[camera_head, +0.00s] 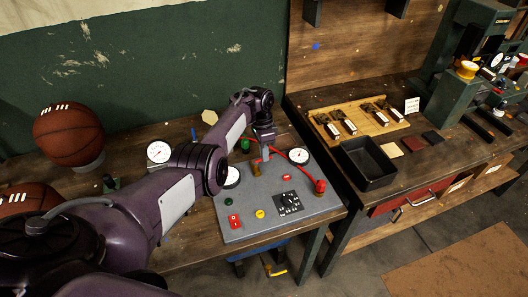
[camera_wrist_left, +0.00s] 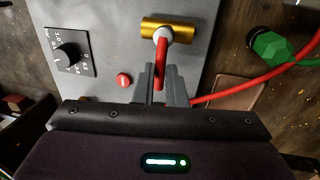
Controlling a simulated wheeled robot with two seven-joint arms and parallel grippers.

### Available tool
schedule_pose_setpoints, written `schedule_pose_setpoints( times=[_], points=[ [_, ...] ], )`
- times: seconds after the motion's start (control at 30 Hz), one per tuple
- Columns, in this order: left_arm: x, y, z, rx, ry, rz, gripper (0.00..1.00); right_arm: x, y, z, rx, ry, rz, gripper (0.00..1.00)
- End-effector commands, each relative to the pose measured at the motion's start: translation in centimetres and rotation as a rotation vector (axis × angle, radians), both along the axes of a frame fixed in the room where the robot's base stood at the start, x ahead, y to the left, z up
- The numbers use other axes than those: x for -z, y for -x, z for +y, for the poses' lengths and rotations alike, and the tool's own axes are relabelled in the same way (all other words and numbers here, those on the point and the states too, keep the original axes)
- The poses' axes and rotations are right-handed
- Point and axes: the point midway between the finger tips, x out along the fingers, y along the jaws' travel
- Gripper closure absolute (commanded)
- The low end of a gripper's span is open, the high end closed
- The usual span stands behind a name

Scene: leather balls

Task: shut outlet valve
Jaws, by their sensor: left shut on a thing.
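The outlet valve shows in the left wrist view as a brass body (camera_wrist_left: 168,29) on the grey panel, with a red lever (camera_wrist_left: 160,62) on a pale pivot. The lever points down in that picture, toward my gripper. My left gripper (camera_wrist_left: 161,92) is shut on the lever's free end, with a finger on each side. In the head view my left gripper (camera_head: 266,158) is over the back part of the grey panel (camera_head: 250,222), and the arm and gripper partly hide the valve. My right gripper is not in view.
The panel carries a black dial (camera_wrist_left: 68,55), a red button (camera_wrist_left: 123,80) and gauges (camera_head: 298,156). A red hose (camera_wrist_left: 285,72) runs beside a green fitting (camera_wrist_left: 270,46). Basketballs (camera_head: 68,135) lie at left. A black tray (camera_head: 367,163) stands on the right bench.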

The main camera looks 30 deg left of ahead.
Motion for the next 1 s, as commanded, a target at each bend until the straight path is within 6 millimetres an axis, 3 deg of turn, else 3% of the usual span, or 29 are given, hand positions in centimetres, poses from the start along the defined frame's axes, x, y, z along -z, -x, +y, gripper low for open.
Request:
schedule_pose_setpoints(
  times=[0.07, 0.1, 0.23, 0.57, 1.0],
  points=[
    [0.0, 0.0, -0.1, 0.004, 0.0, 0.0, 1.0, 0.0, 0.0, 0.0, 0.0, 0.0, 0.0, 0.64],
    [0.0, 0.0, -0.1, 0.004, 0.001, 0.001, 0.84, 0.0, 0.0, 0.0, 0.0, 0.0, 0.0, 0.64],
    [0.0, 0.0, -0.1, 0.002, 0.0, 0.001, 0.67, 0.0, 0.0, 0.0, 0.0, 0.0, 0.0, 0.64],
    [-0.4, -0.1, 0.0, 0.001, 0.0, 0.0, 0.67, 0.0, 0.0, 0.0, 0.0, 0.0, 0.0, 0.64],
    [-6.6, -1.0, 0.9, 0.003, 0.001, -0.003, 0.67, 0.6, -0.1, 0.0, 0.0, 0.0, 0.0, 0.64]
  ],
)
